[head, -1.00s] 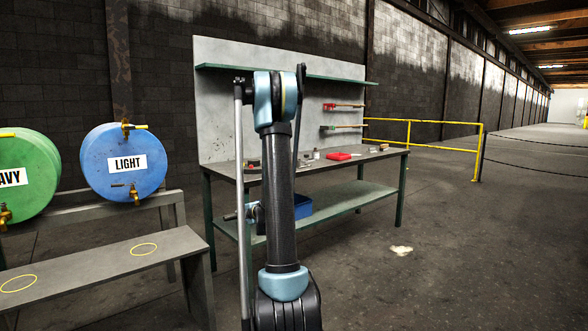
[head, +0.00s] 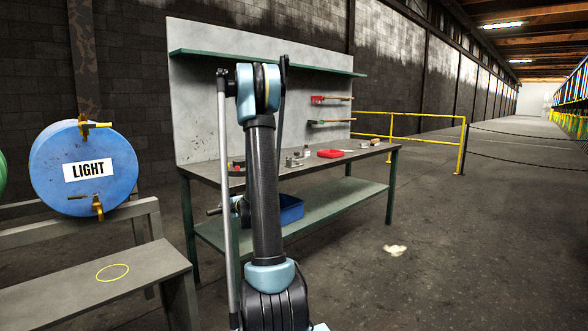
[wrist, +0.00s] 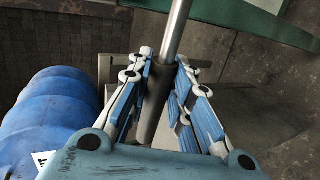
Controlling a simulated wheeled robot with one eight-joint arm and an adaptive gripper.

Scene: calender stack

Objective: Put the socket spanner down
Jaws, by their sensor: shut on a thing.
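In the wrist view my gripper (wrist: 160,85) is shut on the socket spanner (wrist: 179,28). The part of it that shows is a straight grey bar with a darker sleeve between the blue-and-white fingers. The bar runs up and out of the top of the picture, so its far end is hidden. The sleeve's near end points down toward my wrist. In the head view my gripper is mostly hidden behind my arm. The workbench (head: 207,169) stands behind my arm, with small tools and a red item (head: 330,153) on its top.
A blue drum marked LIGHT (head: 110,160) is at the left, also in the wrist view (wrist: 55,105). A low grey bench (head: 140,270) stands in front of it. A blue bin (head: 291,209) sits on the lower shelf. Yellow railing (head: 463,145) stands right; floor there is open.

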